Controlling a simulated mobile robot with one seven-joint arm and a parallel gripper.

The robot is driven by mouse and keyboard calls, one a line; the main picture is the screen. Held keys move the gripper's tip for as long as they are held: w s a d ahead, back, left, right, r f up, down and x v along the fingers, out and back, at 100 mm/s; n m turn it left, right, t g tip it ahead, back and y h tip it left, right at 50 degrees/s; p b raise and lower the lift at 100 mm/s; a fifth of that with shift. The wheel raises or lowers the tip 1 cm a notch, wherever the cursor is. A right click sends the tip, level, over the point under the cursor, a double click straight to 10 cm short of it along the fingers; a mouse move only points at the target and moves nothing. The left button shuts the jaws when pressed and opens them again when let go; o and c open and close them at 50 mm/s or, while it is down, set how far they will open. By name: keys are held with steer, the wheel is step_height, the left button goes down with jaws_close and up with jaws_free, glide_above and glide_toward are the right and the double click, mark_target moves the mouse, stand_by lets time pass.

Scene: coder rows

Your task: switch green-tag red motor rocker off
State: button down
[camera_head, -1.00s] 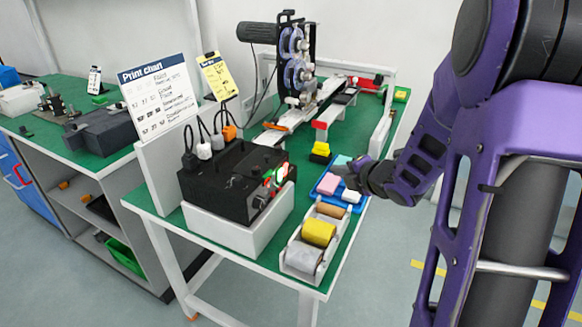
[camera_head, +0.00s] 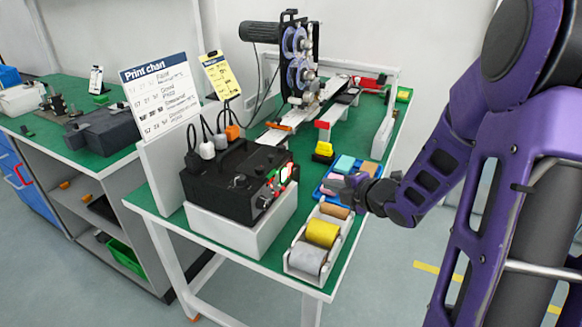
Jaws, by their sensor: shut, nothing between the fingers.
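A black control box (camera_head: 238,183) sits on a white stand (camera_head: 240,232) at the near left of the green-topped table. Its right-hand face carries small red and green parts, among them a lit, whitish rocker (camera_head: 284,174) with a red and green edge. The tags and the rocker's position are too small to read. My gripper (camera_head: 332,184) is shut and empty, pointing left toward that face from the right. It is apart from the face, above the blue tray, and partly hides the tray and its contents.
Near my gripper are a blue tray (camera_head: 322,196) with coloured blocks and a white rack (camera_head: 290,262) of rollers. A yellow-and-black block (camera_head: 323,152) stands behind. A print chart (camera_head: 160,97) stands left; plugs and cables rise behind the box. A wheeled machine (camera_head: 298,65) stands at the back.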

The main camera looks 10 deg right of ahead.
steer(key=b, duration=0.1)
glide_toward(292, 169)
steer(key=shift+f+x, duration=0.25)
steer(key=shift+x, duration=1.9)
steer(key=shift+d, duration=0.1)
steer(key=shift+w+a, duration=0.2)
steer(key=shift+a, duration=0.05)
steer(key=shift+w+a+r, duration=0.1)
steer(key=shift+w+a, duration=0.05)
steer(key=shift+a, duration=0.05)
stand_by(0.8)
steer(key=shift+s+d, duration=0.45)
steer(key=shift+d, duration=0.15)
stand_by(0.4)
steer(key=shift+s+d+f, duration=0.25)
steer(key=shift+s+d, duration=0.45)
steer(key=shift+d, duration=0.3)
steer(key=shift+s+d+f, duration=0.25)
steer(key=shift+s+d, duration=0.4)
steer(key=shift+d, duration=0.4)
